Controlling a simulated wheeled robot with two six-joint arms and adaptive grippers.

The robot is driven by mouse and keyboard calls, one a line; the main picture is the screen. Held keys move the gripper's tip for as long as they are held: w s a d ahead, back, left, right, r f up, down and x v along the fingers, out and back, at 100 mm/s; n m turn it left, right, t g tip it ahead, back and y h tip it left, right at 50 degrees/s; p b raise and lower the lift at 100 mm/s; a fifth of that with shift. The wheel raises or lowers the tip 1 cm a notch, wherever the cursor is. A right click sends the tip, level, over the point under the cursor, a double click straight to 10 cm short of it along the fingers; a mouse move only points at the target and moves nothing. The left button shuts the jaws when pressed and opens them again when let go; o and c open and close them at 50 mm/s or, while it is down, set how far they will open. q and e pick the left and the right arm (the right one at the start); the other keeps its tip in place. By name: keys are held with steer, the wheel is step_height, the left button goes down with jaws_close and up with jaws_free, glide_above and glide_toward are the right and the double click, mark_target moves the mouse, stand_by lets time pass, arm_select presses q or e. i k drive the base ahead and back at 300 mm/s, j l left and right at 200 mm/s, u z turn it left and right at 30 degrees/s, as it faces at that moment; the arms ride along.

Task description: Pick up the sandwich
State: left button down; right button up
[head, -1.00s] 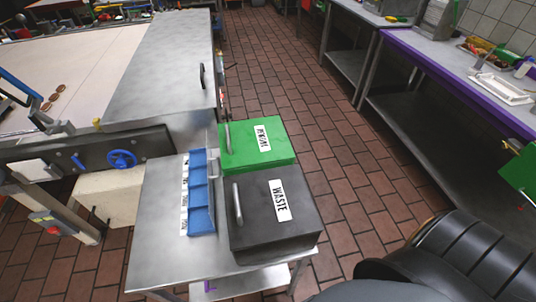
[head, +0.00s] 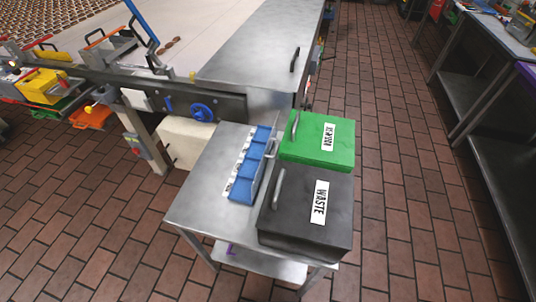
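Neither of my grippers shows in the view.
A green lidded box (head: 318,155) and a black box marked WASTE (head: 295,230) stand right of the tray. A machine with a blue handwheel (head: 202,112) is behind the table. Metal workbenches (head: 510,120) line the right. Open brick-tile floor (head: 410,200) lies between.

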mark_target(160, 52)
steer(key=k+j, duration=0.15)
steer(key=j, duration=0.2)
steer(key=k+j+z, duration=0.15)
steer(key=j, duration=0.2)
steer(key=k+j, duration=0.15)
steer(key=j, duration=0.2)
steer(key=i+j+z, duration=0.3)
steer(key=j, duration=0.75)
steer(key=j+z, duration=0.3)
steer(key=j, duration=0.75)
